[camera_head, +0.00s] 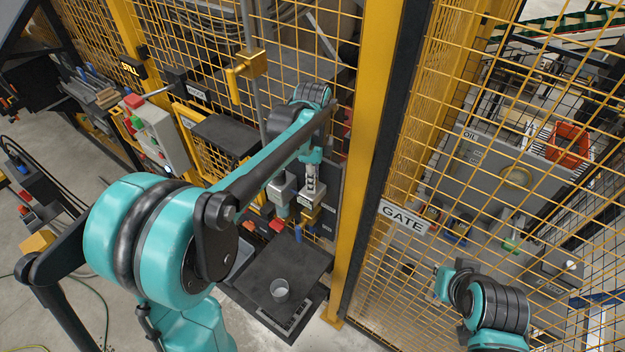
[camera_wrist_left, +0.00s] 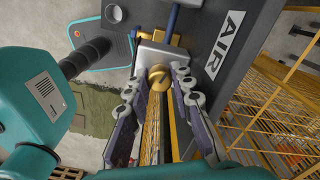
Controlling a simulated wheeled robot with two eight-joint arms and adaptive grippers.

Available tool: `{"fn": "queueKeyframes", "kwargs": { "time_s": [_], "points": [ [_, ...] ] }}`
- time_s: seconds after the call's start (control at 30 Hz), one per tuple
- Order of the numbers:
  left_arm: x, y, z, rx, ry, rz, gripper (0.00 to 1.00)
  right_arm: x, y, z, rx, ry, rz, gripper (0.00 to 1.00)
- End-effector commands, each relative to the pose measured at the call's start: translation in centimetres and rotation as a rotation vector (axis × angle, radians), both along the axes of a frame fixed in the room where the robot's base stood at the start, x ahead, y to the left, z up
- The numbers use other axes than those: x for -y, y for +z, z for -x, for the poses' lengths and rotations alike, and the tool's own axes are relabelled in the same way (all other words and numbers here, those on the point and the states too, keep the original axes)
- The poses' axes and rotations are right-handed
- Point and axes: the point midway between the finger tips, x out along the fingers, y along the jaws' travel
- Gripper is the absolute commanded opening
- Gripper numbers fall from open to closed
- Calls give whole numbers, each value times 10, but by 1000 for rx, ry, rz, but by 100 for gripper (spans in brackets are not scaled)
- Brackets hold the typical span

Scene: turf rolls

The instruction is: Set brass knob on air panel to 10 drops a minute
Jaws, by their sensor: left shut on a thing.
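The air panel (camera_wrist_left: 250,22) is a dark grey plate with a white AIR label in the left wrist view. A round brass knob (camera_wrist_left: 159,75) with a dark mark on its face sits on a silver block beside it. My left gripper (camera_wrist_left: 157,86) has its two fingers on either side of the knob and is shut on it. In the head view my left gripper (camera_head: 312,185) is small, at the end of the extended teal arm, and the knob cannot be made out there. My right arm shows at the lower right, but its gripper does not.
A clear cup (camera_head: 280,290) stands on a dark platform (camera_head: 262,262) below the panel. Yellow mesh fencing, a yellow post (camera_head: 362,160) and a GATE sign (camera_head: 404,217) are close on the right. A box with coloured buttons (camera_head: 158,135) is at the left.

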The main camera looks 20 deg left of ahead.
Motion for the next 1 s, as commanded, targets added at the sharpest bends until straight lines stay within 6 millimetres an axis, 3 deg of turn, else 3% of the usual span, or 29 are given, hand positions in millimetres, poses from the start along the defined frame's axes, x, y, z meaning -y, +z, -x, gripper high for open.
{"fn": "queueKeyframes", "kwargs": {
  "time_s": [0.63, 0.67, 1.0],
  "points": [
    [0, 1, -1, 3, -48, 0, 0, 0, -1, 0, 0, 0, 0, 0],
    [0, 1, -1, 3, -47, 0, 31, 0, -1, 0, 0, 0, 0, 0],
    [0, 3, 0, 1, -47, 0, 32, 0, -1, 0, 0, 0, 0, 0]
  ]
}}
